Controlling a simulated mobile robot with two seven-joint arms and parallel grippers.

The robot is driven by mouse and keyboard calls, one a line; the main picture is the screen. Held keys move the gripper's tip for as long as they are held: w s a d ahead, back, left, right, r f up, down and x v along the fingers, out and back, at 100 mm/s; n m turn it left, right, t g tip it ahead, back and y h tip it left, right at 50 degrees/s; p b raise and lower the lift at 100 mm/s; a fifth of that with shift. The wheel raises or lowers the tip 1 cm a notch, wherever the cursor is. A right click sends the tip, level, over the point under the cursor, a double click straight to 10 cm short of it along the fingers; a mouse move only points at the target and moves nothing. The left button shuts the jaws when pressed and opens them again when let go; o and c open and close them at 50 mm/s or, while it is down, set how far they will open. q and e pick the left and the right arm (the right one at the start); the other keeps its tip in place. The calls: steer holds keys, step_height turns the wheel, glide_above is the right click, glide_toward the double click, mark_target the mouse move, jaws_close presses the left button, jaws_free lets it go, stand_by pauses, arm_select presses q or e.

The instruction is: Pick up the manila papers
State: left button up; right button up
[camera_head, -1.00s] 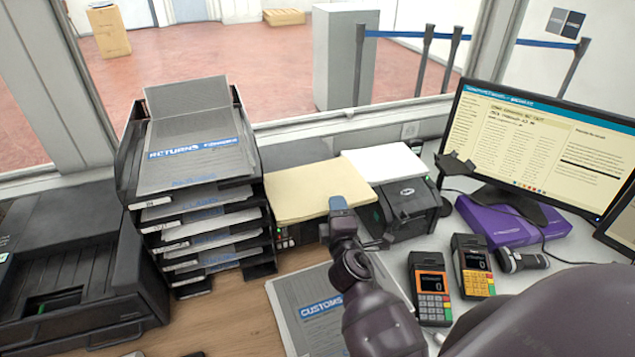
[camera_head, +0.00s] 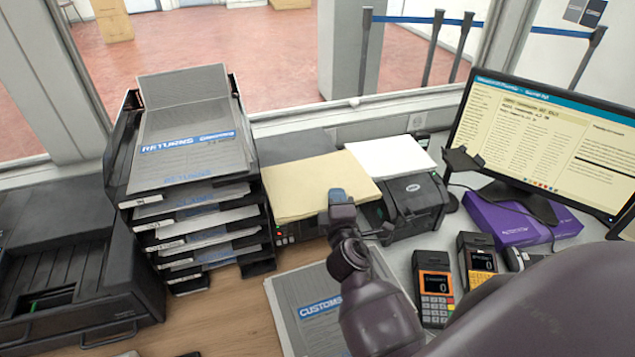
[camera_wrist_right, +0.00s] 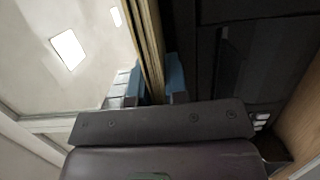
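The manila papers (camera_head: 315,184) are a flat pale-yellow stack, lying over a dark device on the counter, left of a white stack. My right gripper (camera_head: 338,196) is at their front edge, near the right front corner. In the right wrist view the edge of the manila papers (camera_wrist_right: 150,45) runs between the two blue-padded fingers of my right gripper (camera_wrist_right: 154,85). The fingers are close against both faces, with hardly any gap. The lower finger is hidden in the head view. My left gripper is not in view.
A black tray tower (camera_head: 125,170) with returns papers stands close at left. White papers (camera_head: 391,155) lie on a black printer (camera_head: 420,196) at right. Two card terminals (camera_head: 433,283), a purple box (camera_head: 510,222) and a monitor (camera_head: 545,140) are further right. A customs folder (camera_head: 290,310) lies in front.

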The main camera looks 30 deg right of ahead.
jaws_close()
